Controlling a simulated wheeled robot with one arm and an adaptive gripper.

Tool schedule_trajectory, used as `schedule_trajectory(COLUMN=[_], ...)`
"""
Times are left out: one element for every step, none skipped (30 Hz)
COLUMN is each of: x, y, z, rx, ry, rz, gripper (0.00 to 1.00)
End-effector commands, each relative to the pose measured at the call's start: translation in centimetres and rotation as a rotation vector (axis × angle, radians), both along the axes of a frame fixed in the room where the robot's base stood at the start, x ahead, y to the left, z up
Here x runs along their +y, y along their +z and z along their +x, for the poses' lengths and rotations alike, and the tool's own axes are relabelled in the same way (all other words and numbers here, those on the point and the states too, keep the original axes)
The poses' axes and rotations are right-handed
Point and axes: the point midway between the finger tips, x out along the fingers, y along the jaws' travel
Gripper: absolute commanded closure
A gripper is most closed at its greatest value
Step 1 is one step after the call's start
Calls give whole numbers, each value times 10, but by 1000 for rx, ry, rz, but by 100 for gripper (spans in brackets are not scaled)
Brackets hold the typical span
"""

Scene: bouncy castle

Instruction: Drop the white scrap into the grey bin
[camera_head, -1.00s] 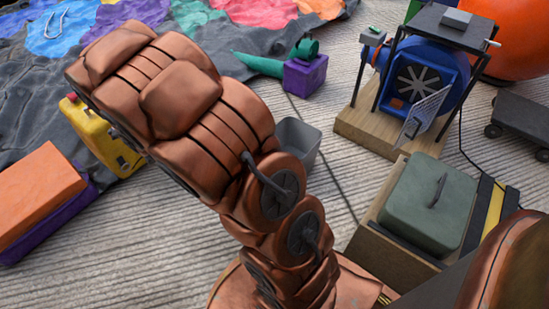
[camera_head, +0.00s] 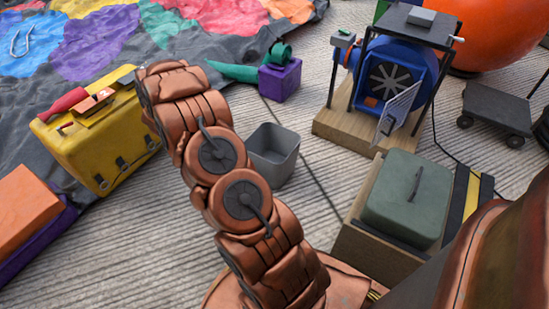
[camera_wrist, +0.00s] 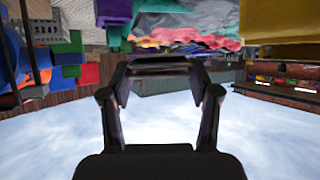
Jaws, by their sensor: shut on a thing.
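The grey bin (camera_head: 258,143) stands open on the ribbed floor, just right of my arm in the head view; I see nothing in the part of its inside that shows. In the wrist view my gripper (camera_wrist: 160,66) is closed on a thin flat piece that spans its fingertips. This piece, seen nearly edge-on and in shade, looks to be the white scrap (camera_wrist: 160,68). In the head view the gripper and scrap are hidden behind my own arm. I cannot tell the gripper's exact distance from the bin.
A yellow toolbox (camera_head: 105,145) stands left of my arm, with an orange-and-purple block (camera_head: 25,215) nearer. A purple block (camera_head: 280,80) lies behind the bin. A blue blower (camera_head: 405,75) and a green-lidded box (camera_head: 405,195) stand right. Floor around the bin is mostly clear.

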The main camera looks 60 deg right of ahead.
Motion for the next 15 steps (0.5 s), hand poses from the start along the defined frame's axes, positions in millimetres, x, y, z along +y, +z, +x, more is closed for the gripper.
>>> schedule_trajectory(x=[-19, -30, -44, -54, -64, -77, -86, -95, -106, -115, -123, -133, -140, -146, -153], y=[-11, -17, -25, -31, -36, -43, -48, -54, -62, -67, -72, -78, -83, -87, -94], z=[-13, -21, -32, -41, -50, -62, -72, -82, -95, -105, -116, -130, -140, -151, -165], rx=[0, 2, 4, 3, 4, 3, 2, 3, 3, 2, 2, 1, 1, 2, 3], ry=[-57, -88, -131, -163, -195, -237, -268, -300, -341, -372, -402, -443, -470, -498, -533], rz=[3, 2, 2, 1, 0, 0, 0, 0, 1, 0, 1, 0, -2, -2, -2], gripper=[57, 57, 57, 57, 57, 57, 57, 57, 57, 57, 57, 57, 57, 57, 57])
